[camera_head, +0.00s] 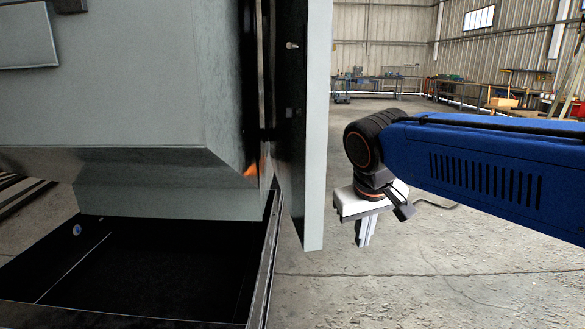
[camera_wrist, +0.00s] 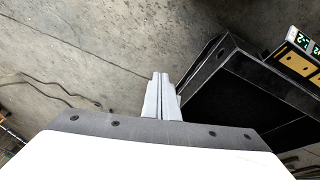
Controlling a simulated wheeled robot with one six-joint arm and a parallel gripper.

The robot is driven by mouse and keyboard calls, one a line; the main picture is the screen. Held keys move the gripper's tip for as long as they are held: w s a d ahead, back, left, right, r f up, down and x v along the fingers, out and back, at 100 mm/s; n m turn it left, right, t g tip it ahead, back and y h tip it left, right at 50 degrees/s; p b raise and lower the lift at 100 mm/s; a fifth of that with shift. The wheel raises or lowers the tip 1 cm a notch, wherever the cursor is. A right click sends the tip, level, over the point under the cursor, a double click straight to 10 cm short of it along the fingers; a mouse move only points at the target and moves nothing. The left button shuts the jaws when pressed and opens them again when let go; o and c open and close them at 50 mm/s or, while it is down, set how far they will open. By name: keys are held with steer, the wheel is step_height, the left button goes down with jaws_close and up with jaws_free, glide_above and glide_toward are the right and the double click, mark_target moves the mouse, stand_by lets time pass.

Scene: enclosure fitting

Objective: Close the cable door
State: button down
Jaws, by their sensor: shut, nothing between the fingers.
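The cable door looks to be the pale grey panel (camera_head: 315,130) seen almost edge-on in the head view. It stands swung out from the grey enclosure (camera_head: 130,100), with a dark gap between them and small fittings on its inner face. My gripper (camera_head: 362,242) is to the right of the door's lower end, pointing down, and appears apart from it. Its two fingers are together and empty, as the wrist view (camera_wrist: 160,77) also shows. I cannot make out the door for certain in the wrist view.
A black open-topped tray (camera_head: 262,285) lies below the enclosure. In the wrist view a black box-like structure (camera_wrist: 225,55) is right of the fingers, with a yellow panel and green digits (camera_wrist: 303,42) beyond. A cable (camera_wrist: 50,88) lies on the floor. The concrete floor (camera_head: 430,265) is otherwise clear nearby.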

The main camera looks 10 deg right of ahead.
steer(key=w+a+r+h, duration=0.2)
steer(key=w+a+r, duration=0.4)
steer(key=w+r, duration=0.45)
steer(key=m+h, duration=0.2)
glide_toward(301, 179)
steer(key=shift+t, duration=0.3)
steer(key=x, duration=0.4)
steer(key=shift+w+f, duration=0.1)
steer(key=shift+f, duration=0.25)
steer(key=shift+d, duration=0.1)
